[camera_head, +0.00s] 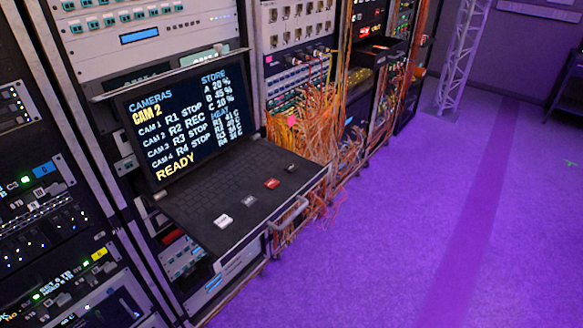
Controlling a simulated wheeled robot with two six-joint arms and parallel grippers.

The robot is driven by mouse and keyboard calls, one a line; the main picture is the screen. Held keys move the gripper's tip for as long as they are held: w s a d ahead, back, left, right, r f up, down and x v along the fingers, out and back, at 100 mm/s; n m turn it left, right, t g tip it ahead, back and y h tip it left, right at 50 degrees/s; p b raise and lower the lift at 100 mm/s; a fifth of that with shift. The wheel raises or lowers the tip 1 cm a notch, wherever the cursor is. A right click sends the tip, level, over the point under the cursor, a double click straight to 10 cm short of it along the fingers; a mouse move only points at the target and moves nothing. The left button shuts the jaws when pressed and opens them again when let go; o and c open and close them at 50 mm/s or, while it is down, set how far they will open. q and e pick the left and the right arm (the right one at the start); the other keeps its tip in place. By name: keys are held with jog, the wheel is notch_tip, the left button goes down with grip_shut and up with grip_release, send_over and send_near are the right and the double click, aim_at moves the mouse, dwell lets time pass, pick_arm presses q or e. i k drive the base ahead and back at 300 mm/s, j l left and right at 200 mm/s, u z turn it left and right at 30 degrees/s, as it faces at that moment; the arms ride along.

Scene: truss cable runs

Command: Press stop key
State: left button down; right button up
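A pull-out console drawer (277,211) extends from the rack at the left centre, with a keyboard (205,188) at its back. Several large keys line its front part: a white key (223,221), a grey key (249,201), a red key (271,183) and a dark key (291,168). Their labels are too small to read, so I cannot tell which is the stop key. The raised screen (190,120) reads CAMERAS, CAM 2 and READY; it lists R2 as REC and R1, R3 and R4 as STOP. Neither gripper is in view.
A metal handle (288,214) sticks out from the drawer front. Orange cables (300,135) hang in a tangle right of the drawer. Equipment racks (40,190) line the left side. A truss tower (459,60) stands at the back.

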aim_at(292, 169)
jog(key=l+u, duration=0.3)
jog(key=l, duration=0.7)
jog(key=l+u, duration=0.3)
jog(key=l, duration=0.7)
jog(key=k, duration=0.05)
